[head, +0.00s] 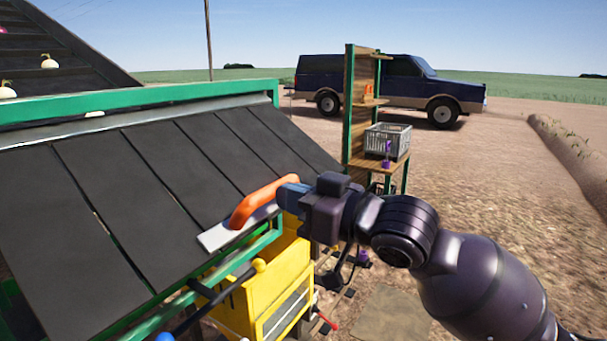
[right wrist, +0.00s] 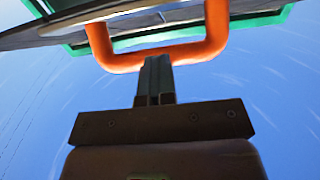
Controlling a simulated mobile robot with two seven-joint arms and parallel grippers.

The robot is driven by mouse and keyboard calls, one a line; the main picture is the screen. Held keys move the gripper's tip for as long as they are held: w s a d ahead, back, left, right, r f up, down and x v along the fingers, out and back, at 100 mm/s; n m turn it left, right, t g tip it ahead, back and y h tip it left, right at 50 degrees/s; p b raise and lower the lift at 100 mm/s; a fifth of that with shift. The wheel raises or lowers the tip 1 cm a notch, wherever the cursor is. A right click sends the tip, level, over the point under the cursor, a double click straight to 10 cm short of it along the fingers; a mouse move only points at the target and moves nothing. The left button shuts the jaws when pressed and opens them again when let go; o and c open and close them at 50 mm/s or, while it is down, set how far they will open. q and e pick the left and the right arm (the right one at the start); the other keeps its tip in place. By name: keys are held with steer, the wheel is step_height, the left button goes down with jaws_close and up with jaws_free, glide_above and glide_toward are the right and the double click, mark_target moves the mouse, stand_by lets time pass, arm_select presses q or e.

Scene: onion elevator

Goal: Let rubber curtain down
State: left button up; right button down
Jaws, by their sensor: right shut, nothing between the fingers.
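The rubber curtain (head: 150,165) is a row of wide dark strips. It lies slanted along the green frame (head: 140,95), its near ends by the lower green bar. An orange handle (head: 262,200) sits on a flat grey metal strip (head: 225,232) at the curtain's right end. My right gripper (head: 286,191) is at the handle's right side. In the right wrist view, the shut fingers (right wrist: 158,72) end at the orange handle's grip (right wrist: 160,56). They hold nothing between them; whether they touch the handle is unclear. My left gripper is not in view.
A yellow box-like housing (head: 265,300) stands below the curtain. A wooden shelf with green posts (head: 349,110) holds a grey crate (head: 388,140). A dark blue vehicle (head: 400,75) is parked behind. White onions (head: 48,62) lie on the conveyor at upper left. Open dirt ground lies right.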

arm_select(q)
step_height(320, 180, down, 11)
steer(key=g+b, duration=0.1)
steer(key=b, duration=1)
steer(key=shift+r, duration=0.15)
arm_select(e)
steer(key=w+a+f+t+y, duration=0.1)
steer(key=w+a+f+y, duration=0.2)
steer(key=w+a+f, duration=0.2)
steer(key=w+a+f+t+y, duration=0.2)
steer(key=w+a+f, duration=0.4)
steer(key=a+f, duration=0.4)
step_height(320, 180, down, 2)
steer(key=shift+t+y, duration=0.3)
steer(key=shift+y, duration=0.1)
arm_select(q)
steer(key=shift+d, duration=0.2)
arm_select(e)
steer(key=shift+s, duration=0.1)
